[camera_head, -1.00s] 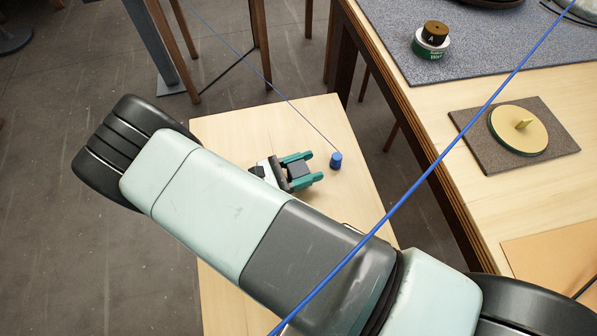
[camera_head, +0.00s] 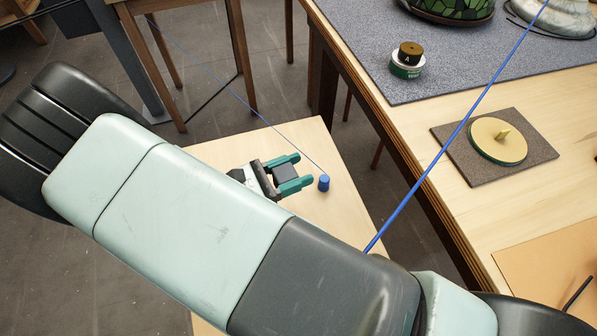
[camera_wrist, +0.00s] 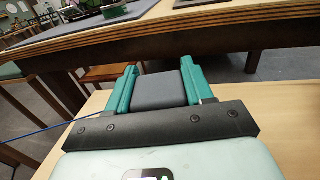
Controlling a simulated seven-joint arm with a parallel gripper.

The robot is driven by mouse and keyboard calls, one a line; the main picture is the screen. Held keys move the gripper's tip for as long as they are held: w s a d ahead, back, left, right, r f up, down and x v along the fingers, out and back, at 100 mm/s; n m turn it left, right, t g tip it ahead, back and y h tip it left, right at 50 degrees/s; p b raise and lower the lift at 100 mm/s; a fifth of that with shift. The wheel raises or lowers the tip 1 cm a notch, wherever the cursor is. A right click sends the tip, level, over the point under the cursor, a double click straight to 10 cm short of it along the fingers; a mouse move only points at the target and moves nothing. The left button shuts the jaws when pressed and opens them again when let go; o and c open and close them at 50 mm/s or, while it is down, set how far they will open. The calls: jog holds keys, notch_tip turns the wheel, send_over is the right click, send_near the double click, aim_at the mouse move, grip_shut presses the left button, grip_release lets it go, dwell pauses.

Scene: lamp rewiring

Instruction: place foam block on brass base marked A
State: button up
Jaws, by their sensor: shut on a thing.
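My gripper (camera_head: 304,169) is shut on a dark grey foam block (camera_head: 286,173), with a teal finger on each side. It is over the small pale wooden table at the lower left. In the wrist view the block (camera_wrist: 158,90) sits between the fingers. I cannot tell whether the block touches the small table.
A blue weight (camera_head: 323,183) on a thin cord stands just right of my fingertips. A blue cord crosses the view diagonally. A brass-topped disc (camera_head: 497,141) with an upright tab lies on a brown square mat. The large table's edge (camera_head: 370,105) lies between my gripper and the base.

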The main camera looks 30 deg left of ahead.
jog(key=shift+r, duration=0.65)
jog(key=w+a+r, duration=0.2)
jog(key=w, duration=0.8)
notch_tip(320, 180, up, 20)
jog(key=m+g+h, duration=0.2)
send_over(418, 47)
notch_tip(418, 47, down, 9)
jog(key=shift+f, duration=0.2)
jog(key=o, duration=1)
jog(key=shift+f, duration=0.15)
